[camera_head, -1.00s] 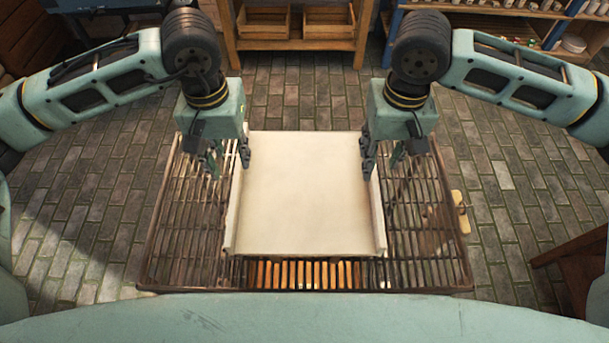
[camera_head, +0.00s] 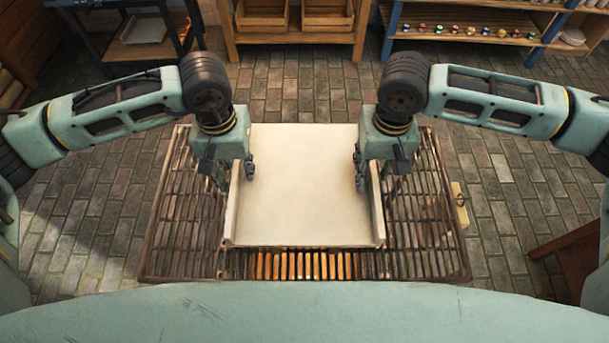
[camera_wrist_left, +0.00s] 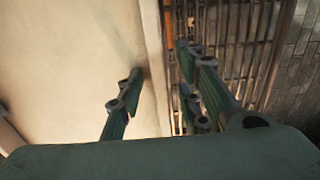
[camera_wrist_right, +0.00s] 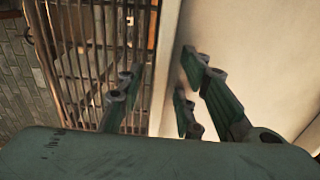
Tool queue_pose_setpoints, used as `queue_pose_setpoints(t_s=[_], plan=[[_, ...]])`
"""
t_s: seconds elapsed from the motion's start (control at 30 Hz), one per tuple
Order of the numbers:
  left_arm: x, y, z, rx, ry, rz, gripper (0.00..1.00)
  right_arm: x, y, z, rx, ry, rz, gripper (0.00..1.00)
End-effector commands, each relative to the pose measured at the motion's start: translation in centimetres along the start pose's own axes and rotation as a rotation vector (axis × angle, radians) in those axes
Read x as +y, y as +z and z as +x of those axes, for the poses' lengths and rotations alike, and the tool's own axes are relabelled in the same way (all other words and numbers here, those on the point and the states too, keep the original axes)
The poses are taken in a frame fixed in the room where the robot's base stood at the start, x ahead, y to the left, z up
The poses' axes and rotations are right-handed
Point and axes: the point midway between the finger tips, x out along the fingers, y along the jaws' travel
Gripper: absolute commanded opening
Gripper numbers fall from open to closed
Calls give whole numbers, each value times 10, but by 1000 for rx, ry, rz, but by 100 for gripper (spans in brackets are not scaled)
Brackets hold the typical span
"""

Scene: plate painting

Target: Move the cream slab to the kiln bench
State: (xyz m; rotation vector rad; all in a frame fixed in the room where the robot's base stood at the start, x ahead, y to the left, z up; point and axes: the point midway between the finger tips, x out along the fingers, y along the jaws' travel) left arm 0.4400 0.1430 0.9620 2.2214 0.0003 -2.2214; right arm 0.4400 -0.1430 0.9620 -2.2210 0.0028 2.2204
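The cream slab (camera_head: 303,190), a flat board with raised left and right rims, lies flat on a dark barred rack (camera_head: 415,255) in the head view. My left gripper (camera_head: 234,178) is at its left rim and my right gripper (camera_head: 377,180) at its right rim. In the left wrist view, my left gripper's (camera_wrist_left: 160,80) fingers are spread on both sides of the rim, with gaps. In the right wrist view, my right gripper's (camera_wrist_right: 152,80) fingers straddle the other rim the same way. I cannot tell which furniture is the kiln bench.
An orange glow (camera_head: 305,266) shows under the rack's near bars. A small tan block (camera_head: 459,192) is at the rack's right edge. Behind are a wooden stand with crates (camera_head: 328,15), a shelf of small colourful items (camera_head: 470,30) and a dark table (camera_head: 118,45). Brick floor surrounds the rack.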

Motion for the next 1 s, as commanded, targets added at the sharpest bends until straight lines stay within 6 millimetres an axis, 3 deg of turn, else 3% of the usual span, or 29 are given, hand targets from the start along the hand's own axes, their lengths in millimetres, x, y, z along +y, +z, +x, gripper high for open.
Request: queue_pose_setpoints(t_s=[0.27, 0.67, 1.0], plan=[[0, 0, 2, 0, 0, 0, 33, 0, 0, 2, 0, -1, -1, 33], [0, 0, 1, 0, 0, 0, 0, 0, 0, 1, 0, -1, -1, 0], [0, 0, 1, 0, 0, 0, 0, 0, 0, 1, 0, -1, 0, 0]])
